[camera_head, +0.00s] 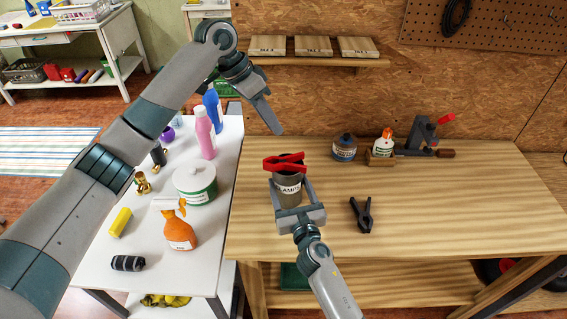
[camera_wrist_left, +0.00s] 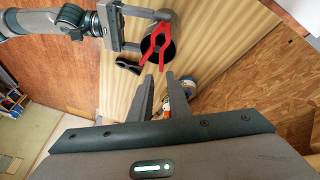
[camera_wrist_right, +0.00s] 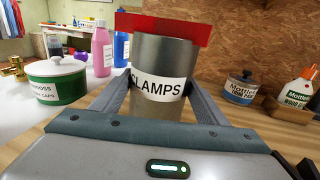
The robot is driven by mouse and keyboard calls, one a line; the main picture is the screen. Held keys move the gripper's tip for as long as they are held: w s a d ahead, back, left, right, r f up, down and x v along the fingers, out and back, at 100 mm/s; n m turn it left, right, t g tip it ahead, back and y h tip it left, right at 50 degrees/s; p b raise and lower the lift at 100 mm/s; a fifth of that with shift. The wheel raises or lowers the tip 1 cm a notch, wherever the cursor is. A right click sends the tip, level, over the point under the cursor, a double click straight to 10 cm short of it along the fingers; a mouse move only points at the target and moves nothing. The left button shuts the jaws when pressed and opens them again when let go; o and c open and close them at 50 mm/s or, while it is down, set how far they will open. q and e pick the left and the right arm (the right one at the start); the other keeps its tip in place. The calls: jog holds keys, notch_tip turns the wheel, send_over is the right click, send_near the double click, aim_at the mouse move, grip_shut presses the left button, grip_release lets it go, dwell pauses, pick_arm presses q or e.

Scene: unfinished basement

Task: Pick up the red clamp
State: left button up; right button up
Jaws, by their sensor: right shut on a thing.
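The red clamp (camera_head: 284,162) lies across the top of a grey can labelled CLAMPS (camera_head: 288,190) on the wooden workbench. In the left wrist view the red clamp (camera_wrist_left: 156,44) sits over the can's dark opening, just beyond my left fingertips. My left gripper (camera_head: 276,130) is above and behind the can, pointing down, with its fingers apart and nothing between them (camera_wrist_left: 159,76). My right gripper (camera_head: 290,184) is shut around the can's sides; the can (camera_wrist_right: 160,70) also fills the middle of the right wrist view, with the red clamp (camera_wrist_right: 165,27) across its top.
A black clamp (camera_head: 361,214) lies on the bench (camera_head: 450,220) right of the can. A white table (camera_head: 215,235) with bottles is at left. The bench's front right is clear.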

pick_arm(q)
jog(key=shift+w+d+r+m+y, duration=0.15)
jog(key=shift+r+m+y, duration=0.15)
jog(key=shift+m, duration=0.6)
jog(key=shift+f, duration=0.15)
send_near(292, 156)
jog(key=x, duration=0.3)
jog(key=shift+d, duration=0.1)
jog(key=shift+x, duration=2.45)
grip_shut()
